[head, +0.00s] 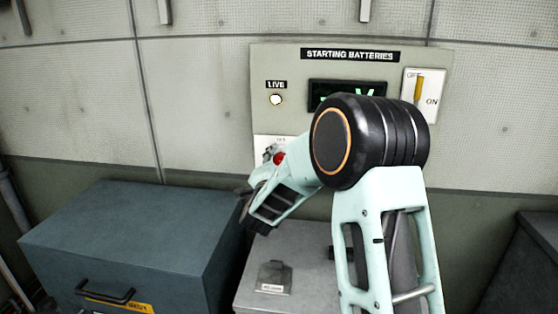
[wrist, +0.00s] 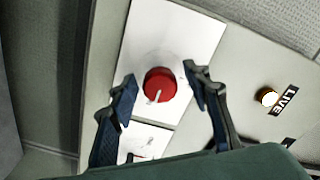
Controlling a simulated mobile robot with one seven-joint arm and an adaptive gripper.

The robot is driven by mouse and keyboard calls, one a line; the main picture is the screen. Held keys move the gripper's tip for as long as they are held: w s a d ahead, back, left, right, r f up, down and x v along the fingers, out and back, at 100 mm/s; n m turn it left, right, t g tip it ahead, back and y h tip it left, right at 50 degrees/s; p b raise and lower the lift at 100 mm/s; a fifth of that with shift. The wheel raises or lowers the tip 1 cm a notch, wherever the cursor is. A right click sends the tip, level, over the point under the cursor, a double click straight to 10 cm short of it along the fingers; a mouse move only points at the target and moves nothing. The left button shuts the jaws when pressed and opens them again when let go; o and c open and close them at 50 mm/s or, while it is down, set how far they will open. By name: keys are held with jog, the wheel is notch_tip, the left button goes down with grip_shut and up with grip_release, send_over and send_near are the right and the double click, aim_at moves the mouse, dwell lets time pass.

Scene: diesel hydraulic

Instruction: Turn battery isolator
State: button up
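The battery isolator is a red round knob (wrist: 160,85) on a white plate (wrist: 178,32) in the wrist view. A pale pointer mark shows on its lower part. In the head view a bit of the red knob (head: 280,158) shows at the panel's lower left, mostly hidden by my arm and gripper. My gripper (wrist: 161,80) is open, with one finger to each side of the knob as seen in the wrist view. Gaps show between both fingers and the knob; whether the tips reach its depth I cannot tell.
The panel (head: 285,62) is headed STARTING BATTERIES. It has a lit LIVE lamp (head: 276,99), a display (head: 326,92) partly hidden by my arm, and a yellow-handled OFF/ON switch (head: 418,84). A blue chest (head: 130,230) and a grey box (head: 290,245) stand below.

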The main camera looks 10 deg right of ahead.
jog(key=c, duration=1.1)
jog(key=n+b, duration=0.2)
jog(key=n, duration=0.1)
jog(key=shift+f+n+b, duration=0.1)
jog(key=shift+n+b, duration=0.2)
jog(key=n+b, duration=0.1)
jog(key=n, duration=0.3)
jog(key=shift+n, duration=0.3)
jog(key=n, duration=0.5)
jog(key=shift+p, duration=0.4)
jog(key=shift+n+p, duration=0.7)
jog(key=shift+n, duration=1.6)
